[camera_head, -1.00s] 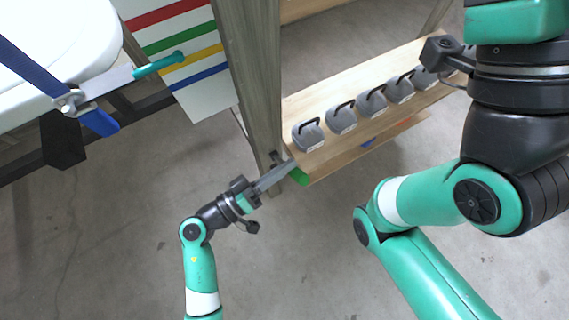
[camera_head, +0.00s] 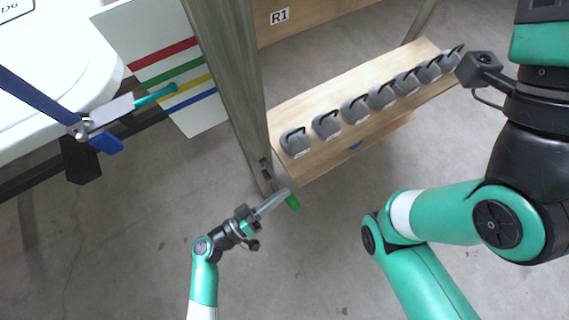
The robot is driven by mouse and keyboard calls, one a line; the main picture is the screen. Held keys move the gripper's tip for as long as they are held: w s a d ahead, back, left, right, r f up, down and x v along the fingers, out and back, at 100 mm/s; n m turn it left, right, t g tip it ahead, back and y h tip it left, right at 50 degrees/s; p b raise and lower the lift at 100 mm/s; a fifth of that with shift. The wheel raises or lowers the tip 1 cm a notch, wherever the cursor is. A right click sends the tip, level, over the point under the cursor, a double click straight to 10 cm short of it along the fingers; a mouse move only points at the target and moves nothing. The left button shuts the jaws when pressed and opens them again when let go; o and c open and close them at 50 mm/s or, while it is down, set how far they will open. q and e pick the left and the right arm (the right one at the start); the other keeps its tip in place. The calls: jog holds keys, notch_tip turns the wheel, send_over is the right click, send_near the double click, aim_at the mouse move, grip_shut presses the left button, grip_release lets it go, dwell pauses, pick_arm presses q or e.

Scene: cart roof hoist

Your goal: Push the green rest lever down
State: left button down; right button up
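The green rest lever (camera_head: 293,203) shows as a short green piece at the near left end of the wooden shelf, beside the grey post. My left gripper (camera_head: 284,194) comes up from the lower left, and its long grey fingers look shut together. Their tips overlap the lever's upper end in the picture; I cannot tell whether they touch it. The lever's inner end is hidden behind the fingers. My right arm is at the right, and its gripper is outside the view.
Several grey handled blocks (camera_head: 354,110) stand in a row on the wooden shelf (camera_head: 310,162). A tall grey post (camera_head: 232,90) rises beside it. At left are a white striped panel (camera_head: 170,60), a teal-handled lever (camera_head: 155,96) and a blue bar (camera_head: 38,92). Floor below is clear.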

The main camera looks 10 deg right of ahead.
pick_arm(q)
jog(key=f, duration=0.1)
jog(key=s+f, duration=0.1)
jog(key=f, duration=0.1)
jog(key=shift+s+d+f, duration=0.1)
jog(key=shift+s+d, duration=0.2)
jog(key=shift+d, duration=0.05)
jog(key=shift+f, duration=0.15)
dwell(0.4)
jog(key=shift+a, duration=0.1)
jog(key=r+p+v, duration=0.1)
jog(key=p+v, duration=0.2)
jog(key=v, duration=0.8)
jog(key=shift+a+f, duration=0.25)
jog(key=shift+d, duration=0.1)
